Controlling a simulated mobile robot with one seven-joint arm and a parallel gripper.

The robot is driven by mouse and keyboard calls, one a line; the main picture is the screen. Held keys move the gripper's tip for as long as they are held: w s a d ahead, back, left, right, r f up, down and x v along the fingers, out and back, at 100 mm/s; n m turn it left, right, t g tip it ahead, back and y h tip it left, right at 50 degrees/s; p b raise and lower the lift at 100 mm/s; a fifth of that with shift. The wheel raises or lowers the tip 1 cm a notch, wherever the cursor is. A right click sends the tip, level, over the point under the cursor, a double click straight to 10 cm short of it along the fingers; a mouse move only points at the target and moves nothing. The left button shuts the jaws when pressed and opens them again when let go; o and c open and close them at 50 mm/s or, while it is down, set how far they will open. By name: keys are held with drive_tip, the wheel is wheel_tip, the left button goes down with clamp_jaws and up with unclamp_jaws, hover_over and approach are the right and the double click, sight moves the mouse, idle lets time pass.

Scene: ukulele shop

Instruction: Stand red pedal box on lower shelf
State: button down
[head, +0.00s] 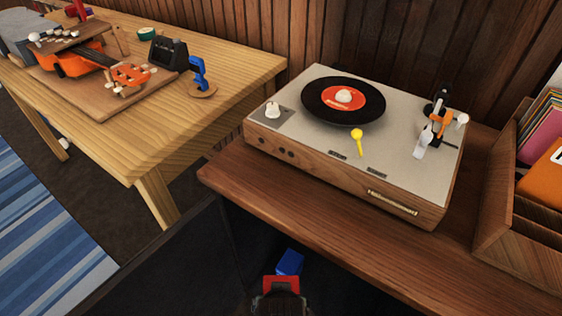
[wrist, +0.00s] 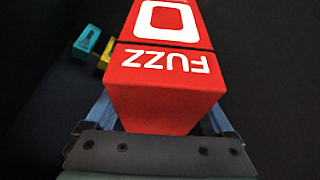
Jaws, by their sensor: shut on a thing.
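The red pedal box (wrist: 165,60), with white "FUZZ" lettering and a white outlined shape, is held between the fingers of my gripper (wrist: 160,118). In the head view the red box (head: 281,281) shows as a small red piece at the bottom edge, with my gripper (head: 279,291) around it. It is inside the dark space under the wooden counter top. The lower shelf (head: 340,287) is very dark there. I cannot tell whether the box touches the shelf surface.
A blue box (head: 290,262) stands just beyond the red one. The wrist view shows a teal box (wrist: 88,42) and a yellow piece (wrist: 106,54) to the left. The counter top (head: 290,211) overhangs the space and carries a turntable (head: 350,165). A dark side panel (head: 190,245) is at left.

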wheel_tip(320, 180, up, 24)
drive_tip(key=p, duration=2.2)
drive_tip(key=shift+r, duration=0.25)
